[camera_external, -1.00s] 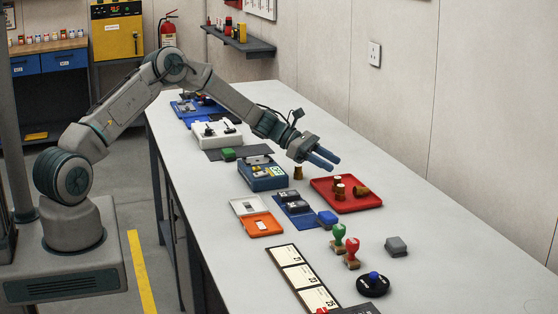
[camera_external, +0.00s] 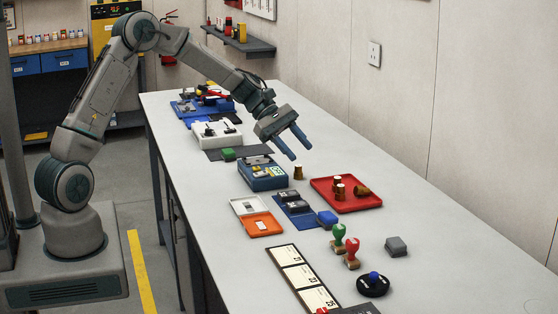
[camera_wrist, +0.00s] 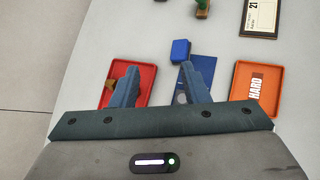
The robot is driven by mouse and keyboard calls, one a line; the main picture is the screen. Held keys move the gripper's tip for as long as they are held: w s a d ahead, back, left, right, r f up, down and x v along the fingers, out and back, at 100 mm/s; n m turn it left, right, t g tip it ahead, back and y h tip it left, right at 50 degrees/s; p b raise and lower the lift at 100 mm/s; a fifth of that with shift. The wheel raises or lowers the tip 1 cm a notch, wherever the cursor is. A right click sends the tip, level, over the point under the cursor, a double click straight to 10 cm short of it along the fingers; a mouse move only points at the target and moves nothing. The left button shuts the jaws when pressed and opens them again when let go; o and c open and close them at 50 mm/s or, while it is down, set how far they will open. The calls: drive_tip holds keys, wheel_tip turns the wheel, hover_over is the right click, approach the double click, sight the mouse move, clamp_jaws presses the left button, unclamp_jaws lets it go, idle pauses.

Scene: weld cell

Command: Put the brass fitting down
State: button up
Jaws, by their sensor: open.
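A brass fitting (camera_external: 298,173) stands upright on the bare bench, just left of the red tray. More brass fittings are in the tray: upright ones (camera_external: 340,189) and one lying on its side (camera_external: 361,190). My gripper (camera_external: 299,151) is open and empty, its fingers pointing down and right, above and apart from the standing fitting. In the wrist view the two fingers (camera_wrist: 158,68) are spread, with the red tray behind the left finger. Part of a fitting (camera_wrist: 110,86) shows in the tray there. The standing fitting is not visible in that view.
The red tray (camera_external: 330,204) lies right of the standing fitting. A blue box (camera_external: 262,181) stands to its left, with a blue mat (camera_external: 304,221) and an orange-and-white case (camera_external: 262,225) nearer. Stamps (camera_external: 352,248) stand nearer still.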

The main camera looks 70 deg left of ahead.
drive_tip(key=s+d+r+m+g+y, duration=0.25)
drive_tip(key=s+d+m, duration=0.2)
drive_tip(key=s, duration=0.35)
drive_tip(key=s+d+r+m+g+y, duration=0.1)
drive_tip(key=s+d+r+m+y, duration=0.15)
drive_tip(key=s+d+m, duration=0.35)
drive_tip(key=s+a+r+m+y, duration=0.1)
drive_tip(key=s+m, duration=0.4)
drive_tip(key=s, duration=0.5)
drive_tip(key=s+a+m+t+y, duration=0.1)
drive_tip(key=s+m, duration=0.3)
drive_tip(key=s, duration=0.7)
drive_tip(key=shift+s+a+r+m+y, duration=0.25)
drive_tip(key=shift+a+r+m+y, duration=0.15)
drive_tip(key=shift+y, duration=0.4)
wheel_tip(320, 180, down, 8)
drive_tip(key=b, duration=0.6)
drive_tip(key=shift+w+r+b, duration=0.2)
drive_tip(key=shift+w+b, duration=0.05)
drive_tip(key=shift+b, duration=0.05)
idle(2.4)
